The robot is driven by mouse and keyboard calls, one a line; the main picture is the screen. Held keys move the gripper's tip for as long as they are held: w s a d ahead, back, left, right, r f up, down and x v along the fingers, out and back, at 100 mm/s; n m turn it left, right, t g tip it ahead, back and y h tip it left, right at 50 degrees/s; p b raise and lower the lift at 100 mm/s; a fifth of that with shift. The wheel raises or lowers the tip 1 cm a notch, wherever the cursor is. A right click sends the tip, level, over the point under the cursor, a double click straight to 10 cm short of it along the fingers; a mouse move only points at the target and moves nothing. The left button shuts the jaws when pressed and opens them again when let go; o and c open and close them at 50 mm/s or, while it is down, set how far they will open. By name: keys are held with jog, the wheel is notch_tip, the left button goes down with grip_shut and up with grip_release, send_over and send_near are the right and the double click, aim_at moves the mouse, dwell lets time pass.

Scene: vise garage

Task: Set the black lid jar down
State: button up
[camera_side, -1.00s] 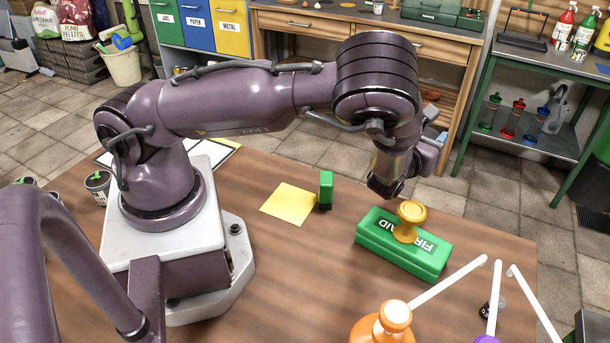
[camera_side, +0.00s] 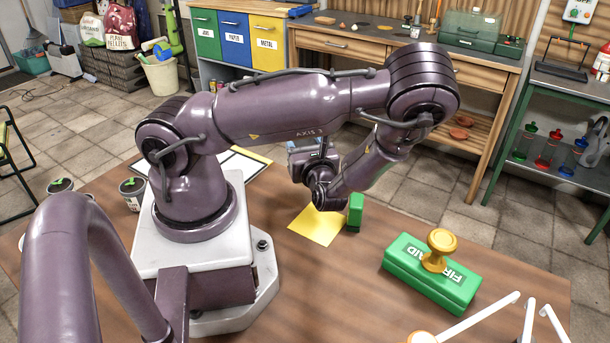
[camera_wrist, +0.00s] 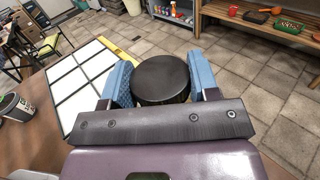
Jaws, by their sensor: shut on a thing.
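The black lid jar (camera_wrist: 161,76) is in the wrist view, its round dark lid facing the camera between two blue finger pads. My gripper (camera_wrist: 161,84) is shut on it, one pad on each side. In the side view my gripper (camera_side: 302,163) is raised above the table behind my wrist, on the far side of the yellow sheet. The jar cannot be made out there. The lid hides most of the jar's body, and its height above the table is hard to tell.
A white gridded board (camera_wrist: 88,82) lies left of the jar in the wrist view. A yellow sheet (camera_side: 317,226), a green block (camera_side: 355,211) and a green first aid box (camera_side: 420,278) with a gold knobbed object (camera_side: 438,250) are on the table (camera_side: 310,300). Potted plants (camera_side: 133,194) stand left.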

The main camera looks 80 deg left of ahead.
jog(key=shift+f, duration=2.5)
jog(key=o, duration=1.3)
jog(key=shift+w+f, duration=0.1)
